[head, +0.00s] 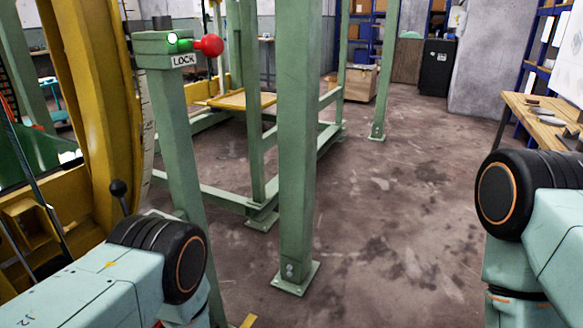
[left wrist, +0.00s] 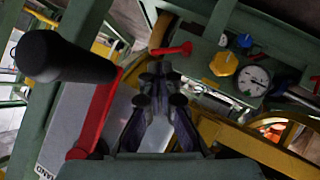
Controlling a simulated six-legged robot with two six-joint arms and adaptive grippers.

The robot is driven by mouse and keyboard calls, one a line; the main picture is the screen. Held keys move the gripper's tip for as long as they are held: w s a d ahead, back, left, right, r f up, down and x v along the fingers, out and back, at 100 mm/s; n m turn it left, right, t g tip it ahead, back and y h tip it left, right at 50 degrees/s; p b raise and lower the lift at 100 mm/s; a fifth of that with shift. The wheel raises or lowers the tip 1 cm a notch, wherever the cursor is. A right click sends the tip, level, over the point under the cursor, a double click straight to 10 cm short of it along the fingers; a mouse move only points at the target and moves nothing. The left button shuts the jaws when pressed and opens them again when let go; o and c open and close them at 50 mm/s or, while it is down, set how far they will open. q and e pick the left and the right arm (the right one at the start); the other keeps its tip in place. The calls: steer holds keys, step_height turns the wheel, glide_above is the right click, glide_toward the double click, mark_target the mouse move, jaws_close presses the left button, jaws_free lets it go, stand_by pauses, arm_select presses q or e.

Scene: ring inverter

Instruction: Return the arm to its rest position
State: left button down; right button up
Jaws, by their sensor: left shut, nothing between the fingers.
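My left gripper (left wrist: 160,75) shows in the left wrist view with its dark fingers shut and nothing between them. To its left is a crank with a black handle (left wrist: 65,57) and a red arm (left wrist: 95,120), apart from the fingertips in the picture. Beyond the fingertips is a green panel with a small red lever (left wrist: 172,49), a yellow knob (left wrist: 223,64) and a round gauge (left wrist: 253,80). In the head view my left arm is at the lower left and my right arm at the right edge. Neither gripper shows there.
A green post with a LOCK label (head: 184,60), a lit green lamp (head: 172,39) and a red ball handle (head: 208,45) stands near my left arm. Another green post (head: 298,150) stands mid-view. A yellow ring frame (head: 100,90) is at left, a wooden bench (head: 535,115) at right.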

arm_select(q)
steer(key=s+d+f+m+g+h+p, duration=0.1)
steer(key=s+d+m+g+h, duration=0.1)
steer(key=s+m, duration=0.45)
steer(key=s+d+f+m+g+h, duration=0.2)
steer(key=s+m+h, duration=0.1)
steer(key=s, duration=0.6)
steer(key=s+d+r+m+g+h+p, duration=0.2)
steer(key=s+d+r+m+g+h, duration=0.1)
steer(key=s+r, duration=0.8)
steer(key=shift+s+r+m+g+p, duration=0.35)
steer(key=shift+s+m+g, duration=0.6)
steer(key=shift+s, duration=0.3)
steer(key=shift+s+a, duration=0.1)
steer(key=shift+s, duration=0.05)
